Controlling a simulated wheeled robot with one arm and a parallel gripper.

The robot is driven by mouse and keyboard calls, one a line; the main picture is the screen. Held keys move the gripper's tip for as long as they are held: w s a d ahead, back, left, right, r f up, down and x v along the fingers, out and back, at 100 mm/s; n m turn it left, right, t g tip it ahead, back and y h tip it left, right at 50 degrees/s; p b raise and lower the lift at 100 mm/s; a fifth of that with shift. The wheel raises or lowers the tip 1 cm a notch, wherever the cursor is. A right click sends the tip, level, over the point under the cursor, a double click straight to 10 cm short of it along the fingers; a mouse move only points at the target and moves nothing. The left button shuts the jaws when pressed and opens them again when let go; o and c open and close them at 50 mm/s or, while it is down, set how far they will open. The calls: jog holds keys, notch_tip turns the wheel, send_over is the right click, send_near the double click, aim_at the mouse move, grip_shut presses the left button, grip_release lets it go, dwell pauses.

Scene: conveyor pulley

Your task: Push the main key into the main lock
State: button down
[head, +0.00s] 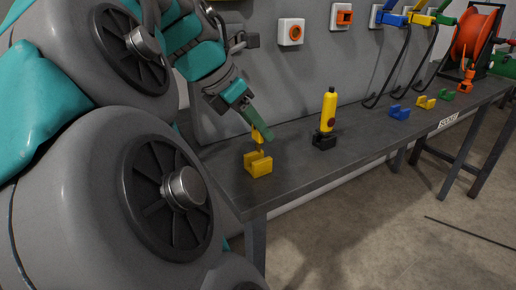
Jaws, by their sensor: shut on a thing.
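My gripper (259,126) reaches down from the upper left over the near end of the workbench. Its green fingers are shut on a small yellow piece (260,137), which looks like the main key. The piece is just above a yellow notched block (258,165) on the bench; I cannot tell whether they touch. I cannot tell for sure which thing is the main lock. White wall boxes with orange centres, one round (291,32) and one square (342,17), are on the panel behind.
On the workbench (210,165) stand a yellow cylinder on a black base (327,118) and small blue (399,112), yellow (425,103) and green (446,95) blocks. An orange reel (473,37) is at the far end. Cables hang at the back. Bare bench lies between the items.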

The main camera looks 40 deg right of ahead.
jog(key=shift+r, duration=2.05)
